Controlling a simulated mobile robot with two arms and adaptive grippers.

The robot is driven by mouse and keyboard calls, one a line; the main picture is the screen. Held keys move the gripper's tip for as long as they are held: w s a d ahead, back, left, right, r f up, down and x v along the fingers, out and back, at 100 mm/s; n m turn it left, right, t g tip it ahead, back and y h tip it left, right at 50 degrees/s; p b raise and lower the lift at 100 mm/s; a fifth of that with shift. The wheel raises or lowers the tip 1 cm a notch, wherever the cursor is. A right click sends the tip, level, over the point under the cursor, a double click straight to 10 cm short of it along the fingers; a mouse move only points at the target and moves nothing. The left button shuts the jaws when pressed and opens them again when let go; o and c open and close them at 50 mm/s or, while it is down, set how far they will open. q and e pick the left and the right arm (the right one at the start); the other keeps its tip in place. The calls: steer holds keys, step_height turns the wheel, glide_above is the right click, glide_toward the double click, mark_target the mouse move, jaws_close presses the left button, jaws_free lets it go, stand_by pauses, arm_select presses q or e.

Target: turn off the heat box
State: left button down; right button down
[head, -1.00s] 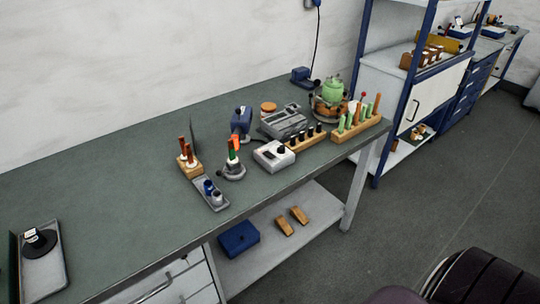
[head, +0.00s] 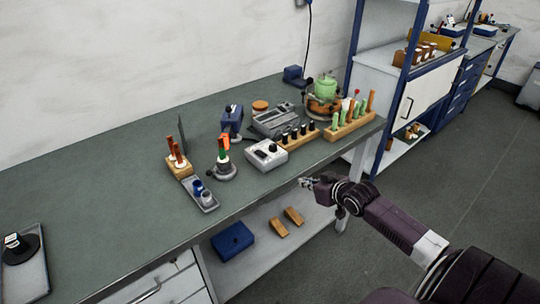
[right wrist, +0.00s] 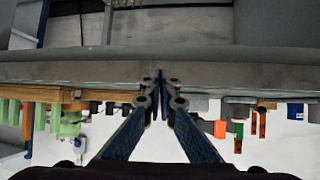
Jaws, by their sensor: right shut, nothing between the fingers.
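A small white box with a dark knob on top, which I take for the heat box (head: 266,156), sits near the front edge of the green bench in the head view. My right gripper (head: 304,183) is shut and empty at the bench's front edge, to the right of and nearer than the box, apart from it. In the right wrist view its fingertips (right wrist: 161,78) meet in front of the bench edge. I cannot make out the box clearly there; the fingers may cover it. My left gripper is not in view.
A wooden rack with black-topped items (head: 296,137) stands right behind the box. A rack of green and orange pieces (head: 350,122) is farther right. A soldering stand (head: 223,168) and a tray with small jars (head: 202,195) lie left. The bench's left part (head: 110,215) is mostly clear.

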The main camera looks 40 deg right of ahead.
steer(key=w+a+r+n+t+y, duration=0.1)
steer(key=a+r, duration=0.2)
steer(key=r, duration=0.4)
steer(key=w+a+r+t+y, duration=0.1)
steer(key=w+a+r, duration=0.1)
steer(key=r, duration=0.6)
steer(key=shift+a+n, duration=0.4)
steer(key=shift+a, duration=0.05)
steer(key=shift+r, duration=0.1)
glide_above(269, 162)
steer(key=f, duration=0.2)
steer(key=f+p, duration=0.1)
steer(key=shift+w+f, duration=0.2)
steer(key=shift+w, duration=0.05)
step_height(269, 162, down, 4)
steer(key=shift+r+p, duration=0.25)
steer(key=shift+p, duration=0.05)
steer(key=shift+s+f, duration=0.15)
steer(key=shift+f, duration=0.3)
